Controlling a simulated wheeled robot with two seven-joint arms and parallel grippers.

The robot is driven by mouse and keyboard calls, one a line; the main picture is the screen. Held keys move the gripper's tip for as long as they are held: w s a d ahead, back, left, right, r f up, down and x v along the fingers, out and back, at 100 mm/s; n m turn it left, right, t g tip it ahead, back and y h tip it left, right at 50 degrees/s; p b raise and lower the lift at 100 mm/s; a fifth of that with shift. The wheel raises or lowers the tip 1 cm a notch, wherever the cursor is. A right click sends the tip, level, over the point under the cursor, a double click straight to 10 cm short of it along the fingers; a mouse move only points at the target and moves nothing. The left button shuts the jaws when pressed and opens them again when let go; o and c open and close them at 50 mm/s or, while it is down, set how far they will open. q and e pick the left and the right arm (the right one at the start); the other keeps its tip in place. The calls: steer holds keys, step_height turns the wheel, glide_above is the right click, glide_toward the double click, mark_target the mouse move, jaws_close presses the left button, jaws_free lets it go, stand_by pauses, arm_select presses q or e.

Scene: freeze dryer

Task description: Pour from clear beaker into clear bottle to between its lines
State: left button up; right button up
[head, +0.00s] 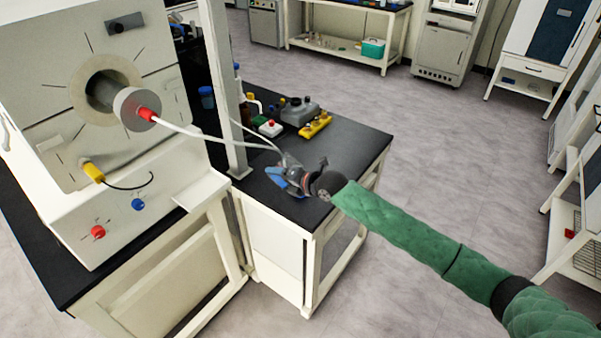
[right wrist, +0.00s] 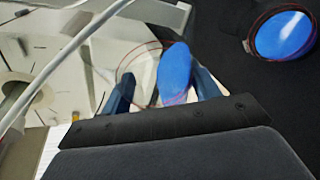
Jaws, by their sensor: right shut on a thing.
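My right gripper (head: 286,176) is over the near part of the black bench in the head view. In the right wrist view its two blue fingers (right wrist: 163,88) are shut on a clear beaker with blue liquid (right wrist: 174,72). The liquid lies to one side of the clear rim, so the beaker looks tilted. A second round clear vessel with blue content (right wrist: 285,36) shows at the upper right of the wrist view, apart from the held beaker. It may be the bottle; its lines cannot be made out. My left gripper is not in view.
A large white machine (head: 130,62) with a round port and a pale hose (head: 210,137) stands at left. A grey device (head: 299,111) and a yellow rack (head: 316,125) stand farther back. Open floor lies right.

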steer(key=shift+r, duration=0.1)
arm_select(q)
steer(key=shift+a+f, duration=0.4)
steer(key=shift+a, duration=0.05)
arm_select(e)
steer(key=shift+r, duration=0.15)
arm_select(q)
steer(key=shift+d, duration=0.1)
arm_select(e)
steer(key=shift+m, duration=0.3)
